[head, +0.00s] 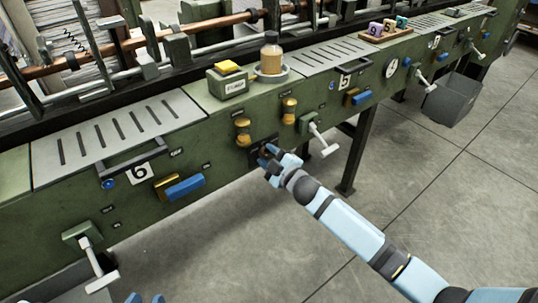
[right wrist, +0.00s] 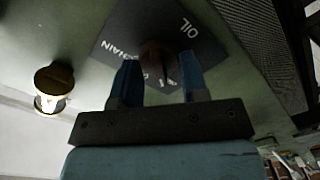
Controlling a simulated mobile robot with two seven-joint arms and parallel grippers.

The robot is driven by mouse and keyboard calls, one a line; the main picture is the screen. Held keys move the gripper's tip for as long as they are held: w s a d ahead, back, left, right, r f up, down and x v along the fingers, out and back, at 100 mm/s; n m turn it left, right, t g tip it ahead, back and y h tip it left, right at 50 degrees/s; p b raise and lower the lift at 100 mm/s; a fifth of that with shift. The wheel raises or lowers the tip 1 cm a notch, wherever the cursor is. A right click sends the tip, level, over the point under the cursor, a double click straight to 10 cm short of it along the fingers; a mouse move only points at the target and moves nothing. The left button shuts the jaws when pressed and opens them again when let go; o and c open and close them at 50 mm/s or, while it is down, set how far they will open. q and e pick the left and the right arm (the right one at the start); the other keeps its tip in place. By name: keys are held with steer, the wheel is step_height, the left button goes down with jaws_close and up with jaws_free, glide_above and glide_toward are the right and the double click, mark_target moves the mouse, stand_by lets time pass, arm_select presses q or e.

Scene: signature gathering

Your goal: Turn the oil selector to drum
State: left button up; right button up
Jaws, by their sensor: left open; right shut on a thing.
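The oil selector is a dark square plate with a round knob on the green machine's front. The brownish knob (right wrist: 156,55) sits between the two blue fingers. My right gripper (right wrist: 157,82) is shut on this knob. In the head view my right gripper (head: 271,153) reaches the plate and covers most of it. My left gripper (head: 145,298) shows only its blue fingertips at the bottom edge, apart and empty, away from the selector.
Brass sight cups (head: 243,131) and a white T-handle (head: 321,140) are close to the selector. A yellow button box (head: 228,79) and a bottle (head: 271,54) stand on the ledge above. A blue-handled latch (head: 184,187) is to the left. The floor in front is clear.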

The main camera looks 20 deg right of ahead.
steer(key=o, duration=0.9)
steer(key=shift+s, duration=0.2)
arm_select(q)
steer(key=shift+s+a+f+g+y+p, duration=0.3)
steer(key=shift+a+f+g+p, duration=0.1)
steer(key=shift+f+p, duration=0.2)
steer(key=shift+s+a+f+g+y+p, duration=0.2)
steer(key=shift+s+a+f+g+p, duration=0.15)
steer(key=shift+f+p, duration=0.25)
arm_select(e)
steer(key=v, duration=1.3)
steer(key=shift+s, duration=0.2)
steer(key=shift+d, duration=0.1)
